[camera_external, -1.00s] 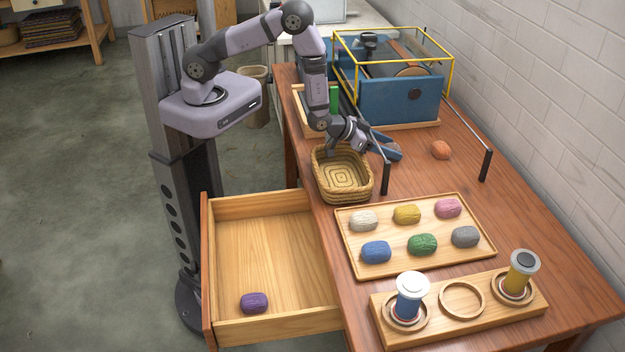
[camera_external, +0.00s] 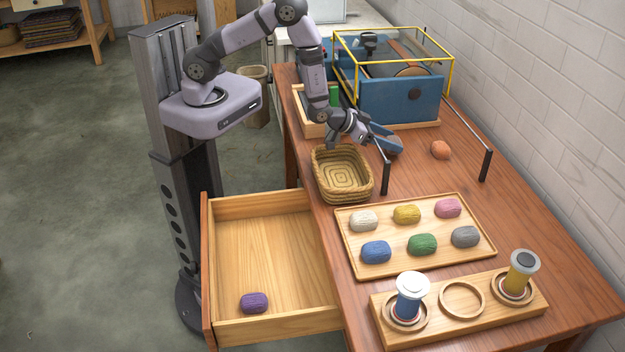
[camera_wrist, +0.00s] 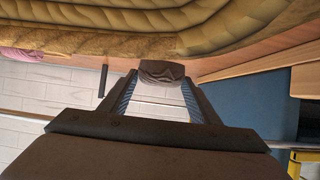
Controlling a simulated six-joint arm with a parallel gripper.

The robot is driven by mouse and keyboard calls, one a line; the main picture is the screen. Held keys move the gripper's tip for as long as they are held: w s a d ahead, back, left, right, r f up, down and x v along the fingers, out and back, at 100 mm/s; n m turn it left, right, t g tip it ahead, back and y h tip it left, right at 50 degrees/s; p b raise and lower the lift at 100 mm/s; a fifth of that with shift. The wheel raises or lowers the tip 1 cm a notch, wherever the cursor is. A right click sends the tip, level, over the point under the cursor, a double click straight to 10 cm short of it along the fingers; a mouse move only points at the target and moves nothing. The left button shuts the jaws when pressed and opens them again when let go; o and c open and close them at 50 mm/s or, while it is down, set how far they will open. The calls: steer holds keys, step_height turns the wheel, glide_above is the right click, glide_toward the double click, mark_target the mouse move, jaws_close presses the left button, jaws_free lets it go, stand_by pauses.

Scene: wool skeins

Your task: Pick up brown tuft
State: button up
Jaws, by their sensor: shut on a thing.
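My gripper (camera_external: 362,137) is above the table, just behind and above the right rear corner of the woven basket (camera_external: 325,180). In the wrist view its two fingers (camera_wrist: 160,84) reach forward and are shut on a small dark brown tuft (camera_wrist: 162,73), held between the fingertips. The basket's wall also fills the top of the wrist view (camera_wrist: 150,18).
A blue machine (camera_external: 400,97) with a yellow frame stands behind. A wooden tray (camera_external: 384,232) holds several coloured skeins. An orange skein (camera_external: 441,149) lies to the right. A purple skein (camera_external: 254,303) lies in the open drawer (camera_external: 270,205). A rod on posts (camera_external: 386,178) stands beside the basket.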

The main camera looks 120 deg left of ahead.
mark_target(389, 139)
step_height(389, 139, up, 15)
steer(key=shift+r+b, duration=0.2)
steer(key=shift+b, duration=0.15)
stand_by(0.3)
